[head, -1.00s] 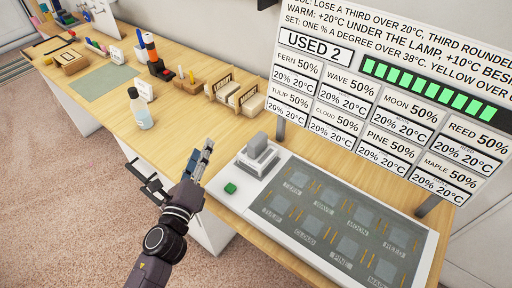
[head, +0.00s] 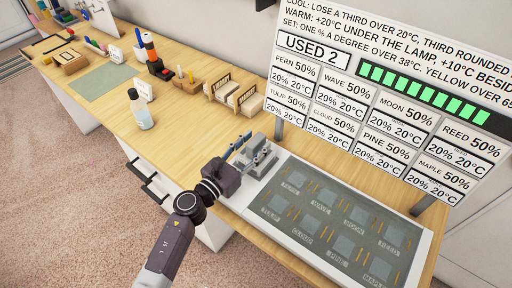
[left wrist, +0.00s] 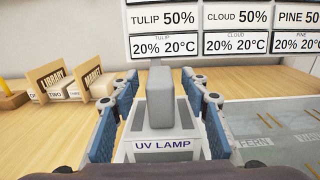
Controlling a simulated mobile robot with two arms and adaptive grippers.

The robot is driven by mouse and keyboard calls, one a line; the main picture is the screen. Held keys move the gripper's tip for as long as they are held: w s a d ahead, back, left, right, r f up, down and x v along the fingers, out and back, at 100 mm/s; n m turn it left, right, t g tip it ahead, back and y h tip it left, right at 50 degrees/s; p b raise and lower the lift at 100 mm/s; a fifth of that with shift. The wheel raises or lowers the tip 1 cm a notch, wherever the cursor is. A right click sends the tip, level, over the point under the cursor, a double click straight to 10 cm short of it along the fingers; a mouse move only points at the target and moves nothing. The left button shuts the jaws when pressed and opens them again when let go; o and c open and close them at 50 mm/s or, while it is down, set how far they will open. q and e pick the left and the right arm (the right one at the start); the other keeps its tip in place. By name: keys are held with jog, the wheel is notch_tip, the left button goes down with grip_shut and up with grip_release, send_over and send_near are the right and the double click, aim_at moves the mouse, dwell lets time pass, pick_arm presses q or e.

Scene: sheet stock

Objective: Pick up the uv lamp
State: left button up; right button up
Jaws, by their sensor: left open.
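The uv lamp (head: 257,156) is a grey block with an upright handle, standing at the left end of the panel with labelled squares. In the left wrist view the uv lamp (left wrist: 161,104) is centred, with its "UV LAMP" label facing me. My left gripper (head: 241,150) is at the lamp. In the left wrist view its blue-padded fingers (left wrist: 160,120) are open, one on each side of the lamp, with the grey handle between them. I cannot tell whether either pad touches it. My right gripper is in no view.
The panel (head: 345,228) with labelled squares lies right of the lamp. A sign board (head: 380,100) stands behind it. Wooden holders (head: 235,93) with cards, a clear bottle (head: 140,110) and an orange-topped tool (head: 153,55) stand further left. Bench wood between bottle and lamp is clear.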

pick_arm(q)
jog(key=shift+w+d, duration=0.3)
jog(key=shift+w, duration=0.1)
grip_shut()
jog(key=shift+r, duration=0.1)
notch_tip(320, 180, up, 20)
jog(key=p, duration=1.4)
jog(key=shift+p, duration=0.35)
